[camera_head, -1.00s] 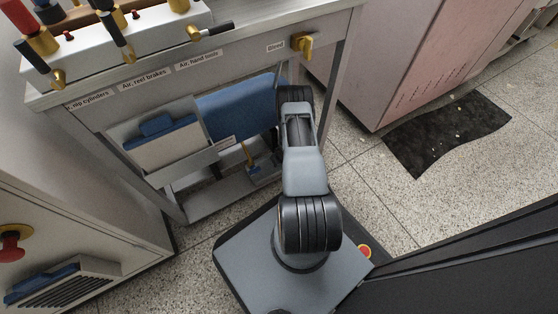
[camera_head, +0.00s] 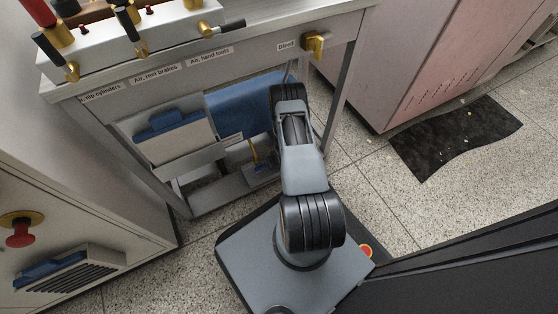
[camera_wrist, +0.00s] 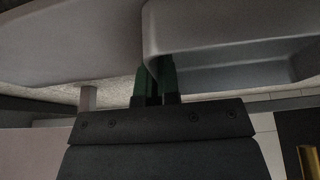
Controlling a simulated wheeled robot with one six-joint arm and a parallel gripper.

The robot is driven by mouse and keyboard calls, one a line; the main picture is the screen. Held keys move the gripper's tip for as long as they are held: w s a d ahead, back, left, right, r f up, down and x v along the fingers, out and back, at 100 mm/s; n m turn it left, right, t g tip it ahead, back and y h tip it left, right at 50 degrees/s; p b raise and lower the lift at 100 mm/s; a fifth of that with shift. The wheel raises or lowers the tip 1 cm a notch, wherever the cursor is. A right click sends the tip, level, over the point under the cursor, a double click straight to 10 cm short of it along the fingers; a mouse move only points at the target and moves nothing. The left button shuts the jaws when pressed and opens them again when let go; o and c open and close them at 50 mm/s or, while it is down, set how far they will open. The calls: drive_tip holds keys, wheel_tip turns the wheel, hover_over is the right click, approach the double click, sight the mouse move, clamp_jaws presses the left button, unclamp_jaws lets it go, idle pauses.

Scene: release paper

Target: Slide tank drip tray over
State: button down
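The tank (camera_head: 258,97) is a blue body under the grey bench, partly behind my arm and a folder holder. In the wrist view a grey, trough-like tray (camera_wrist: 220,28) with a rounded corner fills the upper right, and I take it to be the drip tray. My gripper (camera_wrist: 157,78) has green fingertips close together at the tray's lower left corner. One finger is outside and one inside the wall, with its edge between them. In the head view my gripper is hidden behind my arm, and I cannot make out the drip tray there.
The bench (camera_head: 250,50) carries valves on top and a yellow bleed valve (camera_head: 314,43) in front. A folder holder (camera_head: 175,145) hangs below. A grey cabinet (camera_head: 70,200) stands left, a pink cabinet (camera_head: 420,60) right. A black mat (camera_head: 455,137) lies on the speckled floor.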

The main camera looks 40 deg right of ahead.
drive_tip(key=shift+w+a, duration=0.1)
drive_tip(key=shift+a, duration=0.7)
drive_tip(key=c, duration=1.3)
unclamp_jaws()
drive_tip(key=shift+o, duration=0.2)
